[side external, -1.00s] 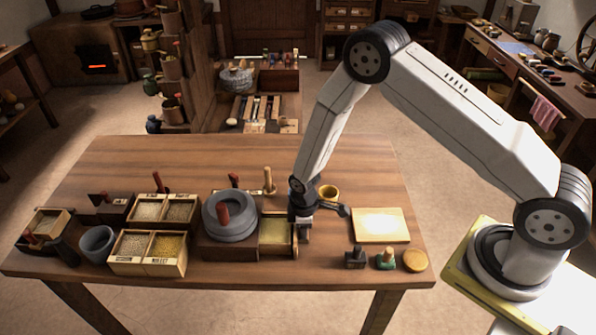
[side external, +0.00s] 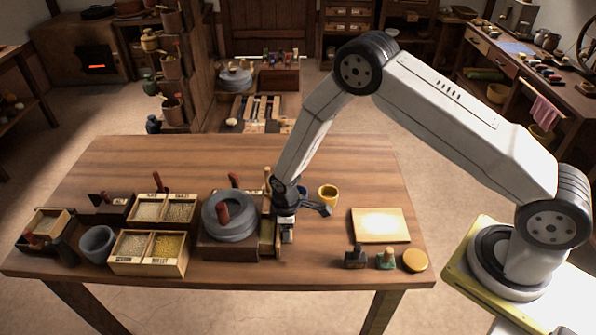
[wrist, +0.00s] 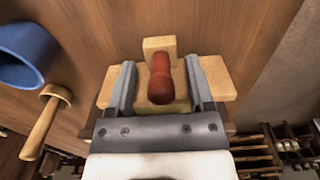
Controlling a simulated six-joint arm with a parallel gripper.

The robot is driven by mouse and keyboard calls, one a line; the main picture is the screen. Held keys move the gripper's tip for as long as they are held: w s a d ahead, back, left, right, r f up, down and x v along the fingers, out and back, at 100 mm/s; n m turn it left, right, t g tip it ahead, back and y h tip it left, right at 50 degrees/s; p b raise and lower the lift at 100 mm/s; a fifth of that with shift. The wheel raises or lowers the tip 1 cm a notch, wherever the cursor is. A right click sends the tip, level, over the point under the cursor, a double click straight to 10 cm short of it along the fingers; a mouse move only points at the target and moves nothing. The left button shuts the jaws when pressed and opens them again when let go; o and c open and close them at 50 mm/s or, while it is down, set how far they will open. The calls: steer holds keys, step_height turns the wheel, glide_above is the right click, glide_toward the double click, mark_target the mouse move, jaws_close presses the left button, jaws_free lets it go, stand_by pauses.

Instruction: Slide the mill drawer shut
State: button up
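The grey round mill (side external: 229,212) with a red handle stands on a dark wooden base at the table's middle. Its drawer (side external: 267,236) sticks out a short way from the base's right side. My gripper (side external: 288,236) is low at the drawer's outer end. In the wrist view a red knob (wrist: 160,80) lies between my fingers (wrist: 160,88), in front of a pale wooden drawer front (wrist: 225,78). The fingers are spread with a gap on each side of the knob. I cannot tell whether the fingertips touch the front.
A blue cup (wrist: 25,52) and a wooden pestle (wrist: 45,122) stand beside the gripper. Grain boxes (side external: 148,252) stand left of the mill. The table right of the gripper is clear up to a pale board (side external: 380,225).

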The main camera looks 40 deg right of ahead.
steer(key=shift+r, duration=0.1)
steer(key=shift+r, duration=3.8)
steer(key=c, duration=0.6)
steer(key=shift+s+d+m, duration=0.1)
steer(key=shift+d+m, duration=0.1)
steer(key=shift+m, duration=0.1)
jaws_close()
steer(key=s+d+r+m+t+y, duration=0.1)
steer(key=d+m+y, duration=0.3)
steer(key=m, duration=1.1)
steer(key=s+d+r+m+t+y, duration=0.1)
steer(key=s+d+m+y, duration=0.2)
steer(key=d+m, duration=0.6)
steer(key=m+y, duration=0.1)
steer(key=m, duration=0.5)
steer(key=shift+r+t, duration=0.15)
steer(key=shift+t, duration=0.15)
